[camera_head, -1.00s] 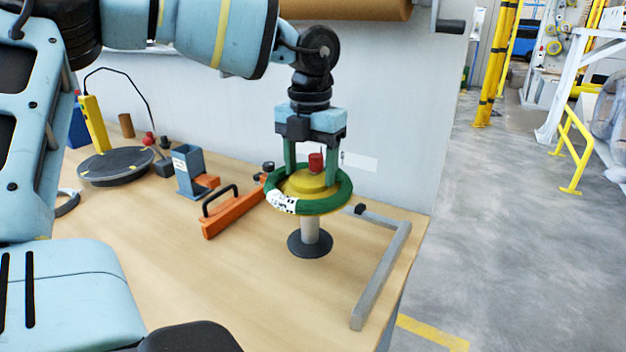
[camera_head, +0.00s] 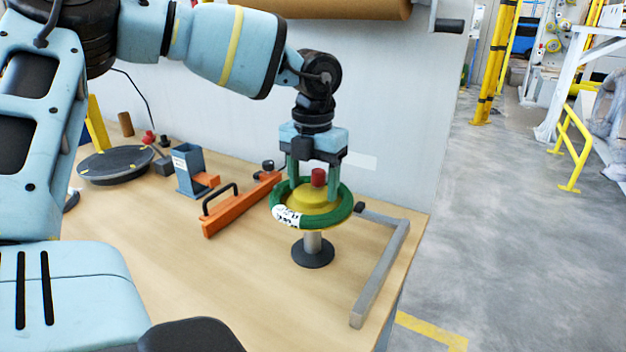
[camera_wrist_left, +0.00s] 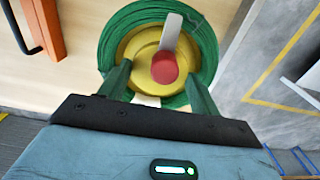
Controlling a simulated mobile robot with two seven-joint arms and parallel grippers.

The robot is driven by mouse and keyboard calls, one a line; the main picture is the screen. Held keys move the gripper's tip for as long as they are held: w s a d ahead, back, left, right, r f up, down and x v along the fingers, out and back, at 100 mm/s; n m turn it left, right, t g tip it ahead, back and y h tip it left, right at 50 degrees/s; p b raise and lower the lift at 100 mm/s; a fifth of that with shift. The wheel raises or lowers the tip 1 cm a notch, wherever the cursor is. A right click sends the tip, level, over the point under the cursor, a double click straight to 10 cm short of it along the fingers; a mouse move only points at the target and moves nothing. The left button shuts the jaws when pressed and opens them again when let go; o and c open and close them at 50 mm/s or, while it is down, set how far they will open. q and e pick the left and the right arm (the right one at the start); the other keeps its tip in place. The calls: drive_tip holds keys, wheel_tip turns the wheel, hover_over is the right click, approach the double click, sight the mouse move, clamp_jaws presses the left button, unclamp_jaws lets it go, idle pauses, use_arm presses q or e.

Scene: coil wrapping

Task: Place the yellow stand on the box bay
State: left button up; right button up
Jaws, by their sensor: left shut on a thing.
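The yellow stand (camera_head: 312,198) has a yellow hub, a red knob on top, a grey post and a round dark foot. A green coil (camera_head: 287,217) with a white label lies around the hub. My left gripper (camera_head: 314,186) points down from above and is shut on the yellow stand, with its green fingers on both sides of the hub. In the left wrist view the hub (camera_wrist_left: 140,68) and the coil (camera_wrist_left: 118,30) sit between and beyond the fingers. I cannot tell whether the foot touches the table. No box bay is clearly recognisable. My right gripper is not in view.
A grey L-shaped bar (camera_head: 381,273) lies on the wooden table (camera_head: 230,285) near its right edge. An orange bar with a black handle (camera_head: 243,204), a blue-grey holder (camera_head: 188,172) and a dark round turntable (camera_head: 116,166) stand to the left. The front middle is clear.

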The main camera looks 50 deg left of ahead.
use_arm(q)
drive_tip(key=o, duration=1.6)
drive_tip(key=shift+o, duration=0.2)
wheel_tip(320, 180, up, 12)
drive_tip(key=shift+d, duration=0.1)
